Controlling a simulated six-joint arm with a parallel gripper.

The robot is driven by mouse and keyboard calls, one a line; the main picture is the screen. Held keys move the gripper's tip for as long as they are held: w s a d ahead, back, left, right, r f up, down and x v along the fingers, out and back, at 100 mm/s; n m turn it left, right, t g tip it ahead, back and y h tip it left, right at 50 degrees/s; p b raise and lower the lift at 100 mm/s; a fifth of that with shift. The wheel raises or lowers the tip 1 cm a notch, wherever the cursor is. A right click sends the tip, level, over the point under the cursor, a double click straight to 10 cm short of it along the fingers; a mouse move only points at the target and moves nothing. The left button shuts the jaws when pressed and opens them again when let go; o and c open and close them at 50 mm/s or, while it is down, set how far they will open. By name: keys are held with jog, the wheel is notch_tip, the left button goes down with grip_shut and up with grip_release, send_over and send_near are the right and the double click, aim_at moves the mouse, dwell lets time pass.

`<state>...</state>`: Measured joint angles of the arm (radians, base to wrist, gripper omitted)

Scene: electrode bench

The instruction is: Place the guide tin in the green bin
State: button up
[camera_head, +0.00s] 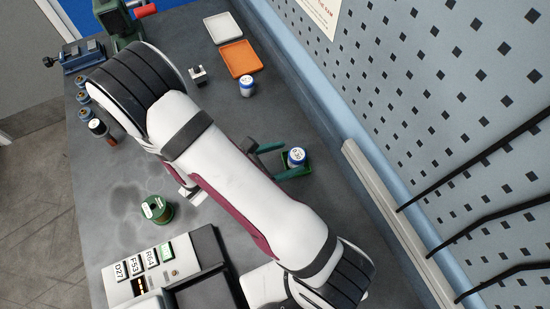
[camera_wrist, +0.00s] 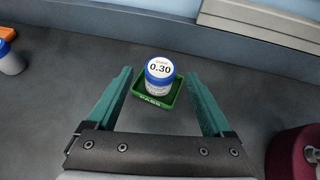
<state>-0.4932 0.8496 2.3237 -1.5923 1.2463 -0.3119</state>
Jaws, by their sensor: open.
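The guide tin (camera_wrist: 159,74), a small tin with a blue rim and a white lid marked 0.30, stands upright inside the green bin (camera_wrist: 153,101). In the head view the tin (camera_head: 296,157) and part of the green bin (camera_head: 294,172) show beside my forearm. My gripper (camera_wrist: 160,78) has teal fingers. It is open, with one finger on each side of the bin and tin. The fingers look apart from the tin. In the head view my gripper (camera_head: 288,158) is partly hidden by my arm.
A similar blue and white tin (camera_head: 247,86) stands near an orange tray (camera_head: 241,60) and a white tray (camera_head: 223,28). A green spool (camera_head: 157,209) and a labelled panel box (camera_head: 150,268) are left of my arm. Several small jars line the far left edge. A pegboard wall (camera_head: 440,100) bounds the right.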

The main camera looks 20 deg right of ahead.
jog(key=v, duration=0.4)
jog(key=shift+a+r, duration=0.15)
jog(key=s+r+m+g+y, duration=0.65)
jog(key=s+r+m, duration=0.35)
jog(key=m, duration=0.6)
jog(key=s+a+r+m+t+y, duration=0.3)
jog(key=a+r+m+t+y, duration=0.1)
jog(key=m, duration=0.5)
jog(key=a+r+y, duration=0.1)
jog(key=a+y, duration=0.1)
jog(key=y, duration=0.1)
jog(key=shift+a, duration=0.35)
